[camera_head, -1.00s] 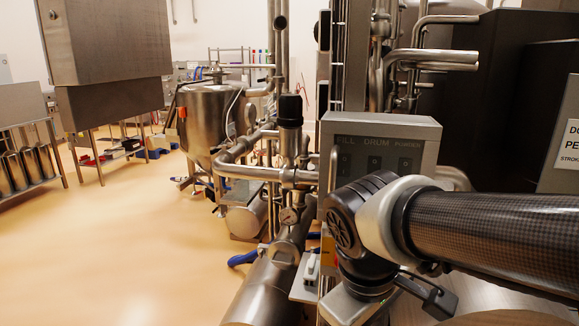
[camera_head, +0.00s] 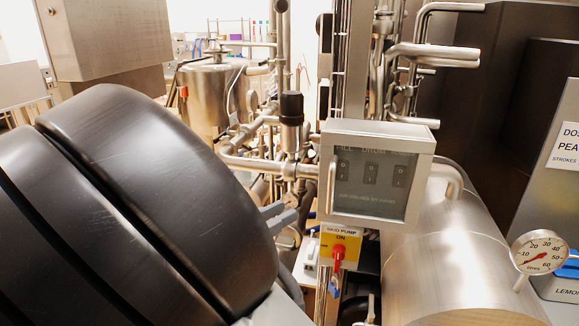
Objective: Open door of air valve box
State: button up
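The air valve box (camera_head: 428,152) is a grey metal box in the middle right of the head view. Its front is a framed, see-through door (camera_head: 376,212), which looks closed. Several dark switches show behind the pane. A vertical bar handle (camera_head: 332,186) is on the door's left side. My dark arm link fills the lower left. Grey finger-like tips of my gripper (camera_head: 281,216) seem to show past its right edge, left of the handle and apart from it in the picture. The rest of the gripper is hidden, so its opening cannot be judged.
Below the box is a yellow pump switch panel (camera_head: 341,243) with a red knob. A large steel cylinder (camera_head: 445,270) and a round dial gauge (camera_head: 540,254) are at the lower right. Pipes (camera_head: 240,163) and a steel tank (camera_head: 212,98) stand behind, to the left.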

aim_at(329, 189)
jog(key=b+x, duration=0.1)
jog(key=x, duration=1.4)
jog(key=shift+w+d, duration=0.1)
jog(key=shift+c, duration=0.3)
grip_shut()
